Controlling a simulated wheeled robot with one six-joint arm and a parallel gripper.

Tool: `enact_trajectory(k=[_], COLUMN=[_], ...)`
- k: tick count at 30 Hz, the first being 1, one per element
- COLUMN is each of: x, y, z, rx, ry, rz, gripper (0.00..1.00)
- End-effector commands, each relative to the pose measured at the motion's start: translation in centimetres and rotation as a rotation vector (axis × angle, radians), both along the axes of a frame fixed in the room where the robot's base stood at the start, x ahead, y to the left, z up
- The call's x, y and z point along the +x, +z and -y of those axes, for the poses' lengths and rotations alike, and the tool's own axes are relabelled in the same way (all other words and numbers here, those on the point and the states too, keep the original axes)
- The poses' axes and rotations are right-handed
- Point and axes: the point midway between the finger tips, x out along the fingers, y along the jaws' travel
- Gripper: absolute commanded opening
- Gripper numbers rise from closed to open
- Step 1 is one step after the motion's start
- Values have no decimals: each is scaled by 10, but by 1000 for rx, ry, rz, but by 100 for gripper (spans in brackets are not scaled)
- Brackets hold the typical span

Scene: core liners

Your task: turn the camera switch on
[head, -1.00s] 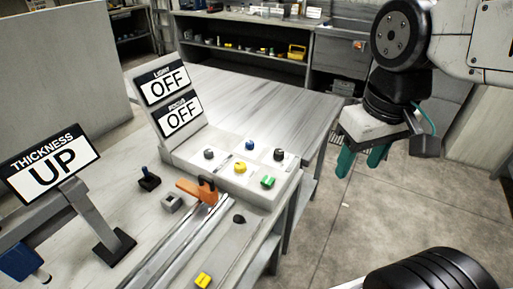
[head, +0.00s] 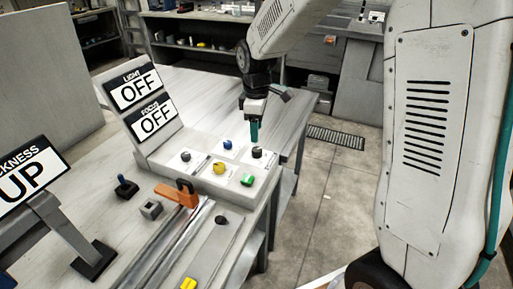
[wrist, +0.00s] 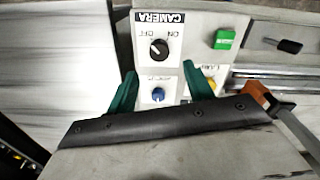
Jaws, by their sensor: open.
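The camera switch is a black round knob (wrist: 158,49) on a white plate labelled CAMERA, with ON and OFF marks, upside down in the wrist view. Its white mark seems to point toward the OFF side. In the head view the black knob (head: 257,153) is at the right rear of the sloped panel. My gripper (head: 253,136) hangs pointing down just above and behind that knob. In the wrist view my gripper's green fingers (wrist: 160,84) are apart and empty, with the camera knob beyond their tips. Nothing hides the knob there.
A blue knob (wrist: 158,94) shows between the fingers. The panel also has a yellow knob (head: 219,168), a green switch (head: 248,180) and a dark knob (head: 186,156). LIGHT (head: 134,86) and FOCUS (head: 152,117) signs read OFF. An orange clamp (head: 178,193) stands on rails in front.

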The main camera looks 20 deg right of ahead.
Motion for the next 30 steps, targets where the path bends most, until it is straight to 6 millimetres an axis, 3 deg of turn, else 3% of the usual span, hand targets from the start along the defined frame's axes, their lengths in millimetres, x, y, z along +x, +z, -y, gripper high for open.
enact_trajectory(k=[15, 27, 30], x=[2, 2, 2], y=[-70, -80, -80], z=[0, 0, 0], rx=[0, 0, 0], ry=[8, 8, 8], rz=[-4, -1, -1], gripper=[52, 52, 27])
